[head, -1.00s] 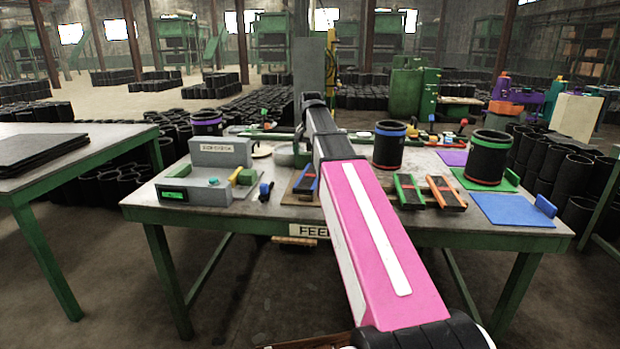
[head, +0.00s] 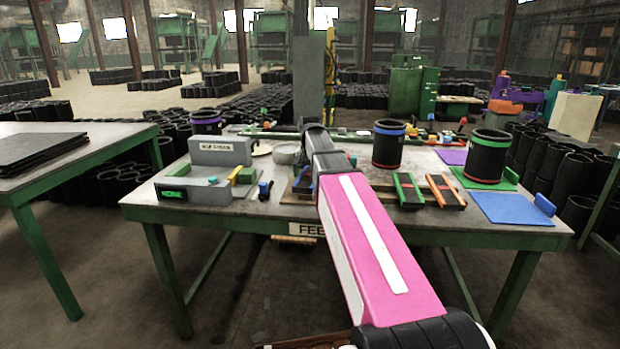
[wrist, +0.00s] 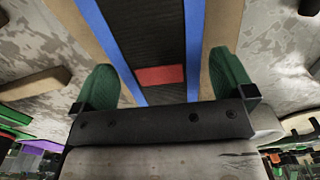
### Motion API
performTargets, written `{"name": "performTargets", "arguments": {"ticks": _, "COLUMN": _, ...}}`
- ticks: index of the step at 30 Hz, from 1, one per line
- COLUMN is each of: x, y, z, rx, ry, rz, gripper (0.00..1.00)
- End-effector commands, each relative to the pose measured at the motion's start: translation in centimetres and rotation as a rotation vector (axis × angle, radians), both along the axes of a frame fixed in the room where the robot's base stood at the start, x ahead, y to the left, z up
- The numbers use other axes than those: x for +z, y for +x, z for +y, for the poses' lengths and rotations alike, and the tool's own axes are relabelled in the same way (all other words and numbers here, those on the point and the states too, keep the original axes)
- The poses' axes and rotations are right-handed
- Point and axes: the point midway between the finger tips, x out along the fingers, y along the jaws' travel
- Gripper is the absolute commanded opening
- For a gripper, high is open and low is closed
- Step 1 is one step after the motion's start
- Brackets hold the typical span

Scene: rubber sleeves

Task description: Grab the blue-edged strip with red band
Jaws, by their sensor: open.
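The blue-edged strip with a red band (wrist: 163,76) is a dark strip with blue long edges, seen close up in the wrist view. In the head view, only part of it (head: 303,183) shows on the table, left of my pink arm. My gripper (wrist: 166,82) is open, with one green fingertip on each side of the strip in the wrist view. I cannot tell whether the fingertips touch it. The gripper is mostly hidden behind my arm in the head view.
A tan board (wrist: 222,22) lies under the strip. Right of my arm are a green-edged strip (head: 408,190), an orange-edged strip (head: 445,192) and a blue-banded sleeve (head: 388,148). A grey device (head: 212,190) stands left on the table (head: 400,228).

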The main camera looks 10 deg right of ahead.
Motion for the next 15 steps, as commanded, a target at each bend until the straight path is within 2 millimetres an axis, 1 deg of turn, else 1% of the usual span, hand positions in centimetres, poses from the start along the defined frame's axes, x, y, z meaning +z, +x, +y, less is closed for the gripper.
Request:
{"name": "performTargets", "arguments": {"ticks": 1, "x": 0.01, "y": 0.0, "z": 0.0, "rx": 0.0, "ry": 0.0, "rz": 0.0, "gripper": 1.0}}
{"name": "performTargets", "arguments": {"ticks": 2, "x": 0.02, "y": 0.01, "z": 0.0, "rx": 0.0, "ry": 0.0, "rz": 0.0, "gripper": 0.9}}
{"name": "performTargets", "arguments": {"ticks": 3, "x": 0.02, "y": 0.01, "z": 0.0, "rx": 0.0, "ry": 0.0, "rz": 0.0, "gripper": 0.77}}
{"name": "performTargets", "arguments": {"ticks": 5, "x": 0.03, "y": 0.01, "z": 0.0, "rx": 0.0, "ry": 0.0, "rz": 0.0, "gripper": 0.58}}
{"name": "performTargets", "arguments": {"ticks": 6, "x": 0.03, "y": 0.01, "z": 0.0, "rx": 0.0, "ry": 0.0, "rz": 0.0, "gripper": 0.5}}
{"name": "performTargets", "arguments": {"ticks": 15, "x": 0.1, "y": 0.01, "z": 0.0, "rx": 0.0, "ry": 0.0, "rz": 0.0, "gripper": 0.49}}
